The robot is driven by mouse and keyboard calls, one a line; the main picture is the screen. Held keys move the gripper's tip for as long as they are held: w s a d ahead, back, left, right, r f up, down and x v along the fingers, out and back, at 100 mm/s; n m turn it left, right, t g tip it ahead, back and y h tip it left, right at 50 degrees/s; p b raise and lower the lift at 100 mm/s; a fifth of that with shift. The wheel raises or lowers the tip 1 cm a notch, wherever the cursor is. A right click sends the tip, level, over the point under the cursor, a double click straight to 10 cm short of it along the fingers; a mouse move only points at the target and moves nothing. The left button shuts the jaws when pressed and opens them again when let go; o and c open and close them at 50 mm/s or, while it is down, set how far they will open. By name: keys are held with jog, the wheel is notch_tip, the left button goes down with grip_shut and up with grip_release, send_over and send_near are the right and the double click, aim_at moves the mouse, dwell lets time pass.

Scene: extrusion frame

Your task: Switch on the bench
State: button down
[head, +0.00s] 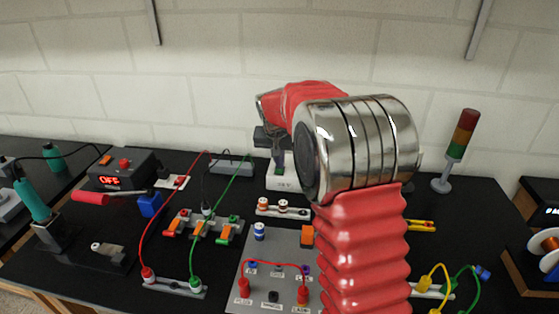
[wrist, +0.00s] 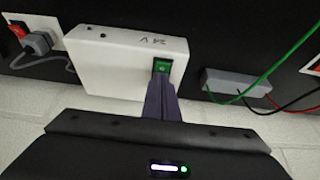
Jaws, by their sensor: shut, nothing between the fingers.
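A white box (wrist: 115,60) with a green rocker switch (wrist: 162,66) and dark upside-down lettering fills the upper middle of the wrist view. In the head view the same white box (head: 283,183) stands near the wall, partly hidden by my arm. My gripper (wrist: 160,82) is shut and empty, its fingertips right at the switch's near edge. I cannot tell whether they touch it. In the head view my gripper (head: 279,160) is dark and partly hidden above the box. A stack light (head: 465,135) with red, amber and green sections stands at the right and looks unlit.
A black unit (head: 122,170) at the left reads OFF. A grey box (wrist: 235,83) with green, black and red leads lies beside the white box. A socket with a red switch (wrist: 18,32) and grey plug is at the other side. Leads arch over the bench left of my arm.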

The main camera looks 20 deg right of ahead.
jog(key=shift+s+a, duration=0.2)
jog(key=shift+s, duration=0.1)
jog(key=shift+s+a+r, duration=0.1)
jog(key=shift+r, duration=0.45)
jog(key=v, duration=1.2)
jog(key=shift+s+r, duration=0.15)
jog(key=shift+r, duration=0.25)
jog(key=shift+w+d+r, duration=0.15)
jog(key=shift+w+d, duration=0.2)
jog(key=shift+w, duration=0.4)
